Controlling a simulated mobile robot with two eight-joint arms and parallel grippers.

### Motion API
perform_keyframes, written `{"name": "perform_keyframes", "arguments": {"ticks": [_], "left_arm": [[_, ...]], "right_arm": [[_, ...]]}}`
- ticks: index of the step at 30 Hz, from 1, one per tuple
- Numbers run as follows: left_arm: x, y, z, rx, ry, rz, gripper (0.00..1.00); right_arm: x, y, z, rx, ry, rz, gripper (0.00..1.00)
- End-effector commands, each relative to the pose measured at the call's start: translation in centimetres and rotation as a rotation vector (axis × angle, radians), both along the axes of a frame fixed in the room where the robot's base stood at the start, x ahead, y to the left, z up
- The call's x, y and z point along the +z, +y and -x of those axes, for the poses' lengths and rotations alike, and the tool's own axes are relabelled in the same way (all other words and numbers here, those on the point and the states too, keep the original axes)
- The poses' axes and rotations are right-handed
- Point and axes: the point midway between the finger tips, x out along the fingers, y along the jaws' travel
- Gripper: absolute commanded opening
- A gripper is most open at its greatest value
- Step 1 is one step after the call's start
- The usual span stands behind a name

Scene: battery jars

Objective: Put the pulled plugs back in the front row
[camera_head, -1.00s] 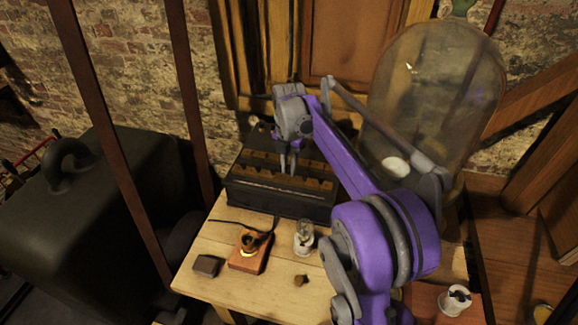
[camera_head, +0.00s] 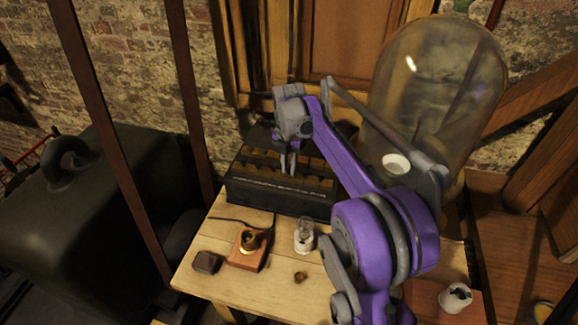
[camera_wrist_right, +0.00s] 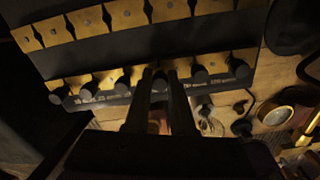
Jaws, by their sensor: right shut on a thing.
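The dark plug box (camera_head: 280,200) with brass blocks on top stands at the back of the wooden table. My right gripper (camera_head: 288,168) reaches down over its top. In the right wrist view my right gripper (camera_wrist_right: 160,78) is shut on a dark-headed plug (camera_wrist_right: 160,86) at the front row, between brass blocks (camera_wrist_right: 140,75). Its lower end is hidden, so I cannot tell how deep it sits. Other black plug heads (camera_wrist_right: 92,87) stand in the same row on both sides. My left gripper is not in view.
A small bulb on a white base (camera_head: 304,240), a brass-topped wooden block with a wire (camera_head: 249,250) and a dark block (camera_head: 207,262) stand in front of the box. A large glass jar (camera_head: 430,100) rises behind my right arm. The table's front is mostly clear.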

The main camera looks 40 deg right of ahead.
Motion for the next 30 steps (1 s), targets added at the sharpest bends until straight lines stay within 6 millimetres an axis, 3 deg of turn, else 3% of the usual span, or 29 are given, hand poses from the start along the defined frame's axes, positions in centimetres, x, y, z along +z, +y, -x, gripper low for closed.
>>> {"name": "perform_keyframes", "arguments": {"ticks": [14, 15, 20, 30], "left_arm": [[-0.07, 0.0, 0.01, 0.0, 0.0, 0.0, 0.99], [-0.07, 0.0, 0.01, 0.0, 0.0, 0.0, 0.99], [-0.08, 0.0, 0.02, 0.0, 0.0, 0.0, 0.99], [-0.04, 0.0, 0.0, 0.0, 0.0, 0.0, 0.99]], "right_arm": [[-0.46, 0.0, 0.0, 0.0, 0.0, 0.0, 0.0], [-0.46, 0.01, 0.0, 0.0, 0.0, 0.0, 0.29], [-0.45, 0.0, 0.0, 0.0, 0.0, 0.0, 0.57], [-0.11, -0.01, 0.0, 0.0, 0.0, 0.0, 0.57]]}}
